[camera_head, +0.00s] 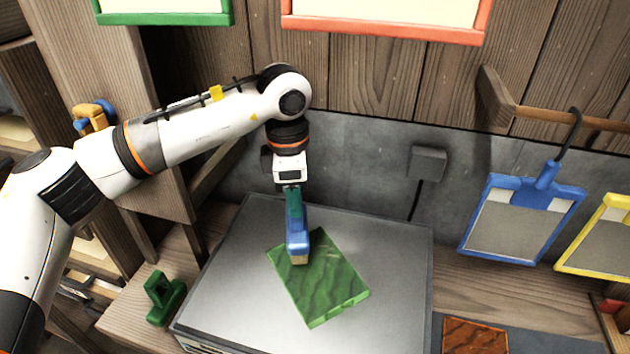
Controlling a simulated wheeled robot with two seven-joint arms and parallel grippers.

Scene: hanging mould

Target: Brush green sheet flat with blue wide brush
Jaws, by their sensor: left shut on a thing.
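The green sheet (328,285) lies at an angle on the grey metal box top (222,298), with dark wavy streaks across its face. The blue wide brush (297,236) is held upright by my left gripper (292,190), which is shut on its handle. The brush's pale bristle end is at the sheet's upper left part and appears to touch it. The gripper's fingers are small and partly merge with the green-blue handle. My right gripper is not in view.
A green tool (162,298) stands on the wood left of the box. A blue-framed mould (523,218) and a yellow-framed one (603,240) hang at right from a wooden rail (570,119). A brown sheet (474,336) lies at lower right. The box top around the sheet is clear.

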